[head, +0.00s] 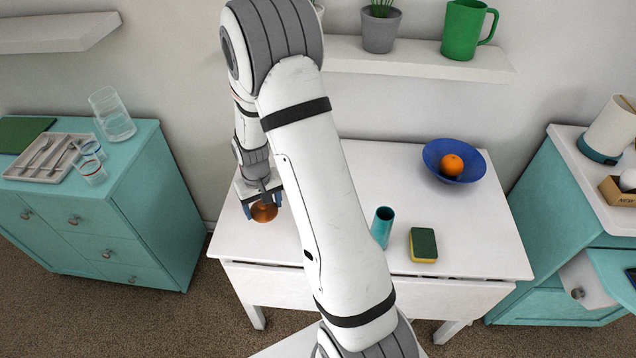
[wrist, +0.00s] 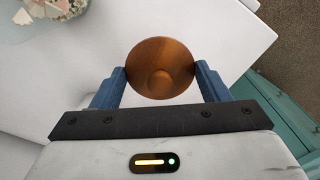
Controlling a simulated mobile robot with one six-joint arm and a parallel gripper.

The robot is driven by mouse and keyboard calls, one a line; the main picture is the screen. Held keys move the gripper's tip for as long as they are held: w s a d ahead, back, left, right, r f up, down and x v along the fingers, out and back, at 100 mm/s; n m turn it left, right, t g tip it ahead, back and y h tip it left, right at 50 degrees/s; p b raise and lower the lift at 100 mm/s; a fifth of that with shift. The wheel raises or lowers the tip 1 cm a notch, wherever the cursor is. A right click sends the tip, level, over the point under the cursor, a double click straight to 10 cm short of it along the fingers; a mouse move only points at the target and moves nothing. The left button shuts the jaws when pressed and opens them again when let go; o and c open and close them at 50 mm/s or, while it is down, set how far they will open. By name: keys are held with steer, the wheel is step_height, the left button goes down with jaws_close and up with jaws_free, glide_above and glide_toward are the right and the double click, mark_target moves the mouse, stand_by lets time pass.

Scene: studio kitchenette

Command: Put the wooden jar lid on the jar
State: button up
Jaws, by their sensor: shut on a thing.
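The wooden jar lid (wrist: 160,68) is a round brown disc with a small round knob facing the wrist camera. My gripper (wrist: 161,76) is shut on it, with one blue finger against each side of the rim. In the head view the lid (head: 264,213) shows as a brown disc under my gripper (head: 263,199), at the left end of the white table. I cannot tell how high it is above the tabletop. A clear glass jar (wrist: 45,20) with pale and pinkish contents is partly in view at the wrist view's top left, apart from the lid. My arm seems to hide it in the head view.
On the white table (head: 405,165) are a blue bowl (head: 434,160) with an orange (head: 452,165), a teal cup (head: 382,227) and a sponge (head: 423,245). A shelf (head: 420,60) hangs behind. A teal cabinet (head: 150,190) stands left, across a gap.

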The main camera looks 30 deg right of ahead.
steer(key=s+d+r+m+p, duration=0.1)
steer(key=s+d+r+p, duration=0.4)
steer(key=s+d+r, duration=0.55)
step_height(320, 180, down, 6)
steer(key=w+d+b, duration=0.1)
steer(key=b, duration=0.3)
steer(key=shift+w+b, duration=0.2)
steer(key=shift+b, duration=0.2)
steer(key=shift+d+f+b, duration=0.1)
steer(key=shift+f+b, duration=0.25)
steer(key=shift+b, duration=0.45)
stand_by(1.6)
steer(key=o, duration=1.2)
steer(key=shift+c, duration=0.2)
step_height(320, 180, up, 7)
steer(key=p, duration=0.5)
